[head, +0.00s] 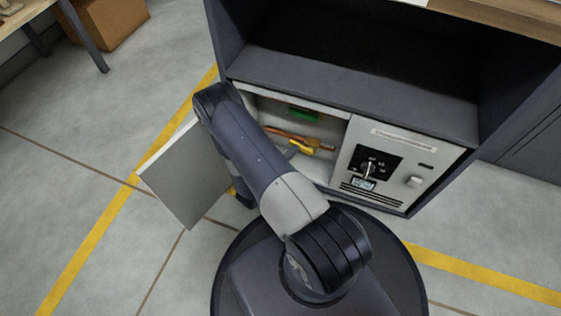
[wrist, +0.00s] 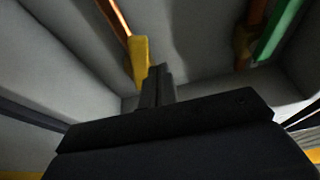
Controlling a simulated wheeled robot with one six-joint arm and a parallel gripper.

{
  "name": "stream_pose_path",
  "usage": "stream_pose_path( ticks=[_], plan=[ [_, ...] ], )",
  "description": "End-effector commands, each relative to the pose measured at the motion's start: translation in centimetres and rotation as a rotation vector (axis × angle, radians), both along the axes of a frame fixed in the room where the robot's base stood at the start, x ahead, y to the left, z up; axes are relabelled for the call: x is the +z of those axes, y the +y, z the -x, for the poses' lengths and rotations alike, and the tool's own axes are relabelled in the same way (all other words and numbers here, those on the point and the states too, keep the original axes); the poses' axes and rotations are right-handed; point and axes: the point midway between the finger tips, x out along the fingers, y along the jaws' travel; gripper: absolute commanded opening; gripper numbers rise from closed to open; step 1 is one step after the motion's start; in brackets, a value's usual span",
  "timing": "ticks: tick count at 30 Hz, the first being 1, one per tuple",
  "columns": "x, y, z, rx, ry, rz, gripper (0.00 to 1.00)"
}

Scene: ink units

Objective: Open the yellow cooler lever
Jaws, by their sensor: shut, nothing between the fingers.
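The yellow cooler lever (head: 306,146) sits on a copper pipe (head: 284,135) inside the open left compartment of the unit. In the wrist view the yellow lever (wrist: 140,60) hangs at the end of the pipe (wrist: 114,16). My gripper (head: 291,153) reaches into the compartment, mostly hidden behind my arm in the head view. In the wrist view my gripper's fingers (wrist: 158,84) are together with nothing between them. They are just right of the lever's lower end; I cannot tell if they touch it.
The compartment door (head: 185,172) stands swung open at the left. A green part (head: 305,114) is at the compartment's back, also in the wrist view (wrist: 278,30). A panel with a dial (head: 370,168) is to the right. The compartment walls are close around my gripper.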

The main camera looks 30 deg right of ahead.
Motion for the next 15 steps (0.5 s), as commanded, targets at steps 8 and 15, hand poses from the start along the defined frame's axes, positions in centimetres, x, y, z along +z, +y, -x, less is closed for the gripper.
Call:
stream_pose_path(
  ticks=[8,15],
  plan=[
    [0.2,4.5,1.6,0.006,0.001,0.000,0.00],
    [0.1,7.1,2.7,0.004,0.001,0.000,0.00]
  ],
)
